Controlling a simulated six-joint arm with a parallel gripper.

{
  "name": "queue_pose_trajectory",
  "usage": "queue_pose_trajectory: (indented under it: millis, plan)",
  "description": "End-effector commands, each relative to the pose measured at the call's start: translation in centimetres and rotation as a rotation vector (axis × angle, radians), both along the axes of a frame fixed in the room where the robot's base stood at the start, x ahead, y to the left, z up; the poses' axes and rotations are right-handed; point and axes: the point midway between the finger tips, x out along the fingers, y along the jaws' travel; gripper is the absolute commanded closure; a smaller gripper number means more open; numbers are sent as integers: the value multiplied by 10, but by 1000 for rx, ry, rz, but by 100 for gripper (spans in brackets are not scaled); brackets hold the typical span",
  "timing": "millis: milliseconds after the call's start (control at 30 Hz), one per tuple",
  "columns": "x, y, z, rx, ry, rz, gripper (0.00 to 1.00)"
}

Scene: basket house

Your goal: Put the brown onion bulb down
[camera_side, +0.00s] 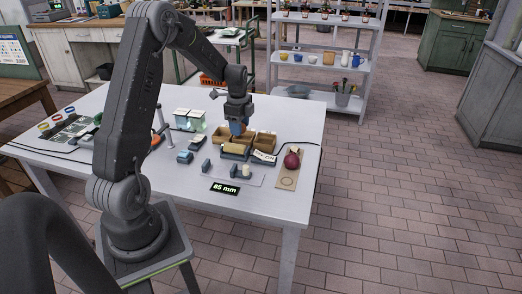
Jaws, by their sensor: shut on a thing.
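My gripper (239,128) points down just above the row of small wooden boxes (265,142) on the white table. It is shut on a small brownish thing, mostly hidden by the fingers, which I take to be the brown onion bulb. Whether it touches a box cannot be told at this size. A dark red onion (292,160) sits on a wooden board (287,182) with a ring marked on it, right of the boxes.
In front of the boxes are a grey holder with a pale roller (234,149), a white label (264,157), a measuring device (241,172) and an "85 mm" display (225,189). Clear jars (190,120) and a blue block (185,157) stand left.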

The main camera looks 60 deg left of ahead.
Motion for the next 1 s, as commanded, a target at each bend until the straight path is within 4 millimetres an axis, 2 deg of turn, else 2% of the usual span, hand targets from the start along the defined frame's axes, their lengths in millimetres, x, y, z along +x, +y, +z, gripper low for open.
queue_pose_trajectory:
  millis: [33, 200, 400, 533, 800, 1000]
  plan:
    - [2, -14, 2, 0, 0, -81, 77]
    - [2, -58, 5, 0, 0, -396, 77]
    - [0, -90, 5, 0, 0, -626, 77]
    - [8, -105, -4, -2, 2, -666, 77]
    - [46, -150, -39, -2, 2, -665, 77]
    - [69, -174, -59, 0, 1, -660, 77]
